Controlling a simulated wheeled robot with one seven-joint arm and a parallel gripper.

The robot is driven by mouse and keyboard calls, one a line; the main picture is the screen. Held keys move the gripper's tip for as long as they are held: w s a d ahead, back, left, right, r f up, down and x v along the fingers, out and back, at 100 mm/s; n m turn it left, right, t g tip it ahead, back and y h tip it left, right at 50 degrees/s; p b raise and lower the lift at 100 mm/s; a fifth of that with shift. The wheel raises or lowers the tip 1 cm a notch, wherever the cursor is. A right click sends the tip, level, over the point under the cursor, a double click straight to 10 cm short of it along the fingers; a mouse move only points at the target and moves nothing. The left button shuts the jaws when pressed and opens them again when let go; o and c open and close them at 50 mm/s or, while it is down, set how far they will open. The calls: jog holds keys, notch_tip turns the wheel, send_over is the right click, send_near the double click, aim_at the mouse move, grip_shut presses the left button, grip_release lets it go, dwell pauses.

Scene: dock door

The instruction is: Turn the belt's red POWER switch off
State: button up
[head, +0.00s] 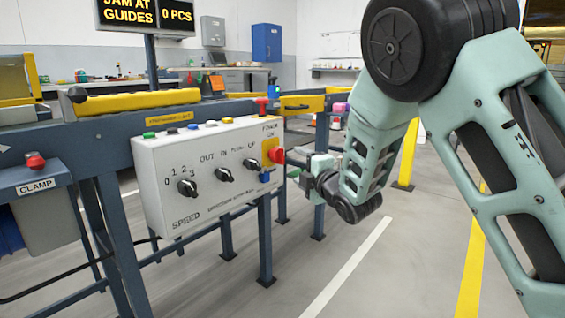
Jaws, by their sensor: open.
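The red POWER switch (277,156) is a red knob on a yellow plate at the right end of the white control box (215,190). The label above it appears to read POWER ON. My gripper (291,172) is open, just right of and slightly below the red switch, at the box's right end. Its fingers are small and partly hidden by my arm. I cannot tell whether they touch the switch.
The box also carries black knobs, among them the SPEED knob (187,187), and coloured buttons on top. A blue part (265,177) sits below the yellow plate. A CLAMP button (35,162) is at the left. The sign (145,13) reads JAM AT GUIDES, 0 PCS.

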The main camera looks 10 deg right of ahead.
aim_at(283, 157)
jog(key=b+x, duration=0.2)
jog(key=x, duration=0.8)
jog(key=shift+w+b, duration=0.35)
jog(key=shift+b, duration=0.05)
jog(key=c, duration=1)
